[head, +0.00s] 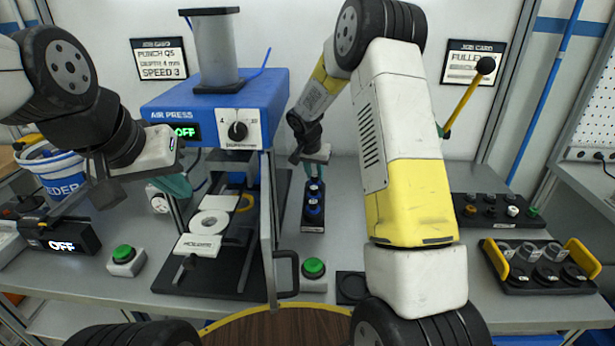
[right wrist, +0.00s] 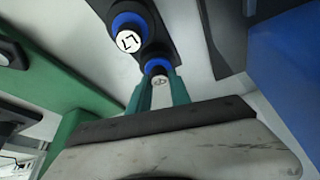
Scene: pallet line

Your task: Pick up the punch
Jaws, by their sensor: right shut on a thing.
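Two punches with blue collars stand in a narrow black rack (head: 313,224) behind the green button, the far punch (head: 315,186) and the near punch (head: 313,208). My right gripper (head: 303,160) is over the rack's far end. In the right wrist view, its green fingers (right wrist: 160,92) are shut on a blue-collared punch (right wrist: 157,67), whose pale end shows between them. Another punch (right wrist: 128,40) with a marked white top stands beside it; I cannot read the mark surely. My left gripper (head: 177,186) hangs left of the press; its finger gap is hidden.
Green buttons (head: 313,267) stand in front. A yellow-handled tray (head: 540,268) is at right.

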